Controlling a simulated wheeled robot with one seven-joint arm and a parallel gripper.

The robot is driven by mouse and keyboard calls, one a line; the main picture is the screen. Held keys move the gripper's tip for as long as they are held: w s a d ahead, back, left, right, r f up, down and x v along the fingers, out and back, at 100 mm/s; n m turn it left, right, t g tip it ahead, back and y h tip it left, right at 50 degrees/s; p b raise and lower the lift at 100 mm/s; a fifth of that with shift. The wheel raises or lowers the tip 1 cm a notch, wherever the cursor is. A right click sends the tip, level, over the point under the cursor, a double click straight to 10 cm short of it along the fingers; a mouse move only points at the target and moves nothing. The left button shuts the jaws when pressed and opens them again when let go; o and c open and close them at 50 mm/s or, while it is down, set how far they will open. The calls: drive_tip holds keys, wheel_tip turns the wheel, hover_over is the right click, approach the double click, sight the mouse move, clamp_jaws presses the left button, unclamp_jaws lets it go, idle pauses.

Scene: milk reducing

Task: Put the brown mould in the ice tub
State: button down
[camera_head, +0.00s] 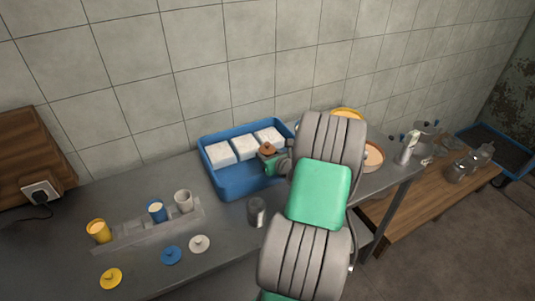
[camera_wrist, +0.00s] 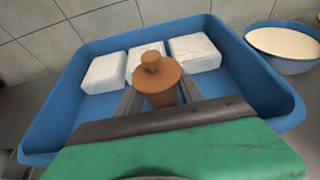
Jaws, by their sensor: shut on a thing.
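The brown mould (camera_wrist: 158,80) is a small round piece with a knob on top. My gripper (camera_wrist: 160,100) is shut on it, with one finger on each side. In the head view the mould (camera_head: 267,148) shows at the tip of my gripper (camera_head: 271,158), over the blue ice tub (camera_head: 233,187). The tub also shows in the wrist view (camera_wrist: 250,93), with three white blocks (camera_wrist: 195,51) along its back. The mould appears upright in front of the middle block. I cannot tell whether its underside touches the tub floor; my gripper hides it.
A dark grey cup (camera_head: 256,211) stands just in front of the tub. A rack (camera_head: 130,232) with yellow, blue and white cups stands at left, with yellow, blue and white lids before it. A bowl of pale liquid (camera_wrist: 284,44) is right of the tub.

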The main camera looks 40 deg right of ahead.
drive_tip(key=shift+f, duration=0.1)
drive_tip(key=c, duration=0.7)
unclamp_jaws()
